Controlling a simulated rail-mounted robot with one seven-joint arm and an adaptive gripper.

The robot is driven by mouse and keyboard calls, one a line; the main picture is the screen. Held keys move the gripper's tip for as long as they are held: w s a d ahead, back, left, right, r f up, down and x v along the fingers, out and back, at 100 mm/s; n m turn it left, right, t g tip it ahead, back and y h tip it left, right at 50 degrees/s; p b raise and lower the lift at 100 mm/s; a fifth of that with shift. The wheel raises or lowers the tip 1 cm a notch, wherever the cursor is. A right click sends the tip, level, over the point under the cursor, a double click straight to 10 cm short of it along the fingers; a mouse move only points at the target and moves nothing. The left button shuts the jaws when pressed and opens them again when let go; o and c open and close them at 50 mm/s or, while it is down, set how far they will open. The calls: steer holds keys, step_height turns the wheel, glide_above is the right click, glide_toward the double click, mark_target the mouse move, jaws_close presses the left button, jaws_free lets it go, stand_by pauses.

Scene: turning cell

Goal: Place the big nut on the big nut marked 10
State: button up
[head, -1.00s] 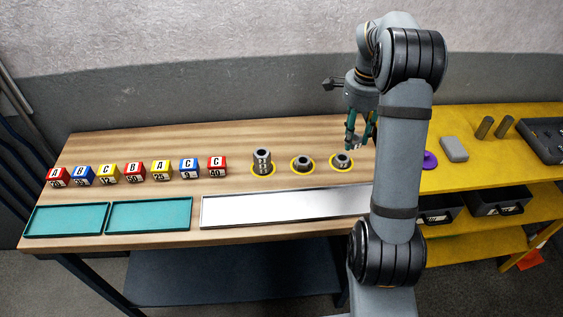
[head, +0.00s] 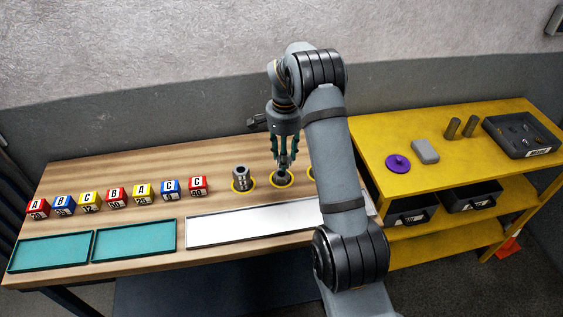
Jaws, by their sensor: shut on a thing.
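My gripper (head: 284,160) points down over the middle yellow ring and is shut on a dark grey nut (head: 282,169). The held nut is just above or touching the grey nut (head: 282,178) standing in that ring; I cannot tell which. To the left, a taller grey stack of nuts (head: 241,178) stands in another yellow ring. A third ring, which held a nut earlier, is mostly hidden behind my arm. No marking on the nuts is readable at this size.
A row of lettered cubes (head: 116,197) stands on the left of the wooden table. Two teal trays (head: 136,239) and a long silver plate (head: 250,223) lie along the front. A yellow bench (head: 372,165) on the right carries a purple knobbed disc (head: 398,164) and a dark tray (head: 545,152).

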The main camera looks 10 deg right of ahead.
mark_target(282, 173)
steer(key=shift+w+a+f, duration=0.2)
steer(key=shift+a+f, duration=0.15)
steer(key=shift+a, duration=0.05)
step_height(282, 173, down, 3)
steer(key=shift+f+p, duration=0.15)
steer(key=shift+p, duration=0.65)
steer(key=shift+f, duration=0.25)
steer(key=shift+f, duration=0.2)
steer(key=o, duration=1.3)
steer(key=shift+c, duration=0.2)
steer(key=shift+o, duration=0.2)
steer(key=shift+r, duration=0.15)
step_height(282, 173, up, 12)
steer(key=shift+r+b, duration=0.1)
steer(key=shift+b, duration=0.7)
